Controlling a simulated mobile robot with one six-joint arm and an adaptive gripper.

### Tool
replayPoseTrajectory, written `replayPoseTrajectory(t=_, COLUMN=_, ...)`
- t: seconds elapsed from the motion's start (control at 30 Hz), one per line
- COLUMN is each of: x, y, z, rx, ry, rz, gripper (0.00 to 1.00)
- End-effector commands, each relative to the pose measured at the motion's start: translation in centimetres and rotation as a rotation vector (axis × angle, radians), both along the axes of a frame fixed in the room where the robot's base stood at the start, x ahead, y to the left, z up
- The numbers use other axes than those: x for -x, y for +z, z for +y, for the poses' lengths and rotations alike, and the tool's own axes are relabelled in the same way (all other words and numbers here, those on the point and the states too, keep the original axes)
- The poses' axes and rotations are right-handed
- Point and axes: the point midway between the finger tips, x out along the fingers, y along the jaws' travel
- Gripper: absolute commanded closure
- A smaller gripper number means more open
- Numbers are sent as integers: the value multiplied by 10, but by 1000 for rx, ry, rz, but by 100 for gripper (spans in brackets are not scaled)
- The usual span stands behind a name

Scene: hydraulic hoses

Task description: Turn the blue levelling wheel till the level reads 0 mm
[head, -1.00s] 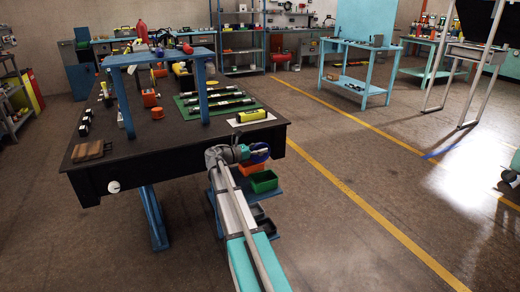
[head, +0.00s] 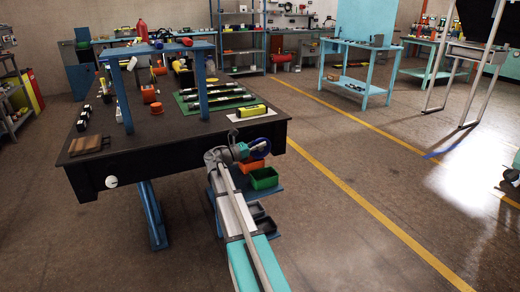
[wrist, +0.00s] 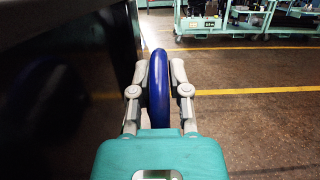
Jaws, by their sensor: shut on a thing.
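The blue levelling wheel (wrist: 158,95) stands edge-on in the wrist view, between the two fingers of my gripper (wrist: 159,75). The fingers are shut on its rim from both sides. In the head view the wheel (head: 263,146) is at the right front corner of the dark-topped table, and my gripper (head: 243,150) reaches it from the left. The yellow level (head: 252,111) lies on a white sheet on the tabletop near that corner. Its reading is too small to make out.
The dark table (head: 160,137) carries a blue raised shelf, a green mat with several dark bars, and a brown wooden block (head: 86,145). Orange and green bins (head: 264,178) sit below the wheel.

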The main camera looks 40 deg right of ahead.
Motion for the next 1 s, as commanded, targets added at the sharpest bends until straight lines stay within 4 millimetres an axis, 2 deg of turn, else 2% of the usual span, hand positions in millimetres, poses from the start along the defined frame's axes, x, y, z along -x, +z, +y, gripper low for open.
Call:
replayPoseTrajectory(t=0.03, x=-1, y=-5, z=0, rx=22, ry=1, rz=6, gripper=100)
replayPoseTrajectory(t=0.5, x=-2, y=-4, z=4, rx=219, ry=2, rz=53, gripper=100)
replayPoseTrajectory(t=0.9, x=-3, y=-1, z=5, rx=241, ry=3, rz=59, gripper=100)
replayPoseTrajectory(t=0.93, x=-3, y=-1, z=5, rx=241, ry=3, rz=59, gripper=75)
replayPoseTrajectory(t=1.0, x=-3, y=-1, z=5, rx=241, ry=2, rz=58, gripper=62)
